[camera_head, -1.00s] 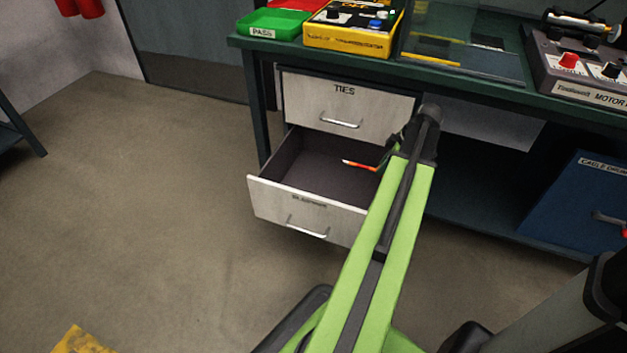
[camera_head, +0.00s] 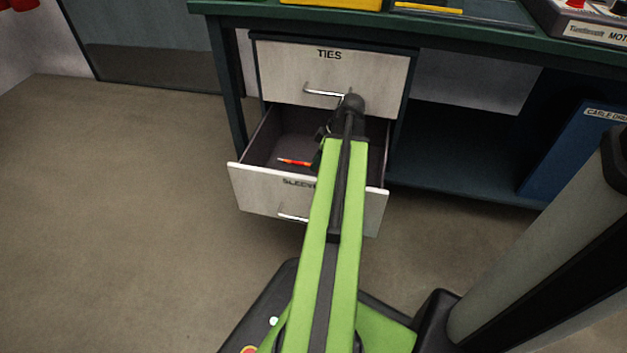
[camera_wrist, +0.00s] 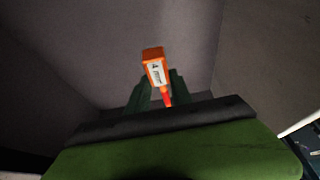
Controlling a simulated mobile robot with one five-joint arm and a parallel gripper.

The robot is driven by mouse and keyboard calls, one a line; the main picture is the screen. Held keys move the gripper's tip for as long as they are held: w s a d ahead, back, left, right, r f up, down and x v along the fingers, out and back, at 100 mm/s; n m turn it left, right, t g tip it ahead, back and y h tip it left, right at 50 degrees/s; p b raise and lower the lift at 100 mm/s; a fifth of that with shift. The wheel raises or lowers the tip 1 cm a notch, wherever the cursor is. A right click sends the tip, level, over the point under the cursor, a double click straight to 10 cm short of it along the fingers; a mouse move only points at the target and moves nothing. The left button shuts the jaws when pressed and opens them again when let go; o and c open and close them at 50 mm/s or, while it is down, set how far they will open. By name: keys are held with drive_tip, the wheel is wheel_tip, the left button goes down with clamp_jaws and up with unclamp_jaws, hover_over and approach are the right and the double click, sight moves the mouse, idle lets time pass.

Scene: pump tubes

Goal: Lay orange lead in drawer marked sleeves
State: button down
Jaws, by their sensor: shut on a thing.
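The open lower drawer (camera_head: 252,187), its front marked with a partly hidden label that begins "SLEEV", stands pulled out under the TIES drawer. My gripper (camera_head: 318,150) is over the open drawer, mostly hidden behind my arm in the head view. It is shut on the orange lead (camera_head: 294,162), whose end sticks out to the left. In the wrist view the lead's orange end with a white tag (camera_wrist: 155,70) stands out between the fingers of my gripper (camera_wrist: 160,92). The drawer's dark interior lies around it. I cannot tell whether the lead touches the drawer floor.
The closed TIES drawer (camera_head: 280,72) is directly above and behind the open one. The green bench top (camera_head: 450,30) runs above. A blue case (camera_head: 570,155) stands on the lower shelf at right. Floor at left is clear.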

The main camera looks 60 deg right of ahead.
drive_tip(key=shift+w+a+f, duration=0.5)
drive_tip(key=shift+a+f, duration=0.05)
drive_tip(key=shift+a, duration=0.15)
drive_tip(key=shift+f+b, duration=2.55)
drive_tip(key=shift+b, duration=0.15)
drive_tip(key=shift+f, duration=0.1)
drive_tip(key=c, duration=1.1)
unclamp_jaws()
drive_tip(key=shift+c, duration=0.2)
drive_tip(key=shift+r, duration=0.2)
drive_tip(key=shift+r+p, duration=0.25)
drive_tip(key=shift+p, duration=0.1)
drive_tip(key=p+v, duration=0.3)
drive_tip(key=v, duration=0.1)
drive_tip(key=p+v, duration=0.7)
drive_tip(key=p, duration=0.1)
drive_tip(key=shift+w+r, duration=0.1)
drive_tip(key=shift+r, duration=0.4)
drive_tip(key=shift+s+r+p, duration=0.25)
drive_tip(key=shift+r+p, duration=0.1)
drive_tip(key=shift+p, duration=0.05)
drive_tip(key=shift+f, duration=0.1)
